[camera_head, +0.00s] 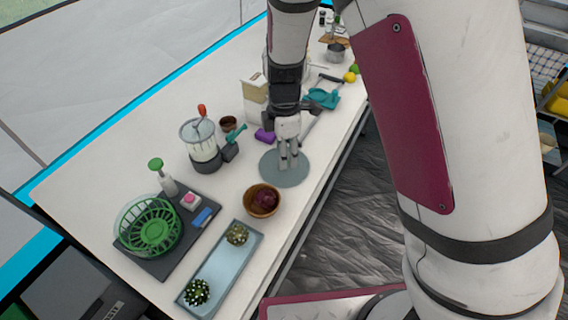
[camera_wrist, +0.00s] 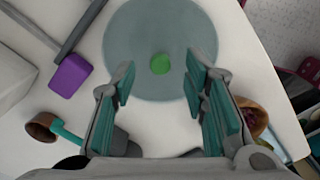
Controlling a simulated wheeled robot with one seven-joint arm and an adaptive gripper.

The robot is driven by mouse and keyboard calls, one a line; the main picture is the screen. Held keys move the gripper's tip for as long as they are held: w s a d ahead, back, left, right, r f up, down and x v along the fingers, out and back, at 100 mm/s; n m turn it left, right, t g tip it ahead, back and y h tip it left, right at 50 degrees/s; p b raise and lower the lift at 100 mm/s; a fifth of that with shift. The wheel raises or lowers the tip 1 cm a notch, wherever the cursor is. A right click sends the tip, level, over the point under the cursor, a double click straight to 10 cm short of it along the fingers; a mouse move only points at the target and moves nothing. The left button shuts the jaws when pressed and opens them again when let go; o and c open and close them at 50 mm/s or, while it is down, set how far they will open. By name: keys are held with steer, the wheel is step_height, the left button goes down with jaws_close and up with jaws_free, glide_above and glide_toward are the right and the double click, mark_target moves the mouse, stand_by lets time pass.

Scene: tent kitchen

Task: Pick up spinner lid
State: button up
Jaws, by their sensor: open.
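The spinner lid (camera_head: 298,176) is a flat, round, grey-blue disc lying on the white table. In the wrist view the lid (camera_wrist: 140,30) fills the top middle, with a green knob (camera_wrist: 160,63) near its lower part. My gripper (camera_head: 288,164) points down over the lid and hides part of it and the knob in the head view. In the wrist view my gripper (camera_wrist: 160,78) is open, with its teal-padded fingers on either side of the knob and nothing held. I cannot tell how high the fingertips are above the lid.
A wooden bowl (camera_head: 263,210) with a dark red item is close in front of the lid. A purple block (camera_head: 264,135), a blender (camera_head: 202,148), a green basket (camera_head: 150,240) and a pale blue tray (camera_head: 217,270) with cacti share the table. The table's right edge is near.

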step_height(320, 180, down, 2)
steer(key=shift+f, duration=0.1)
jaws_close()
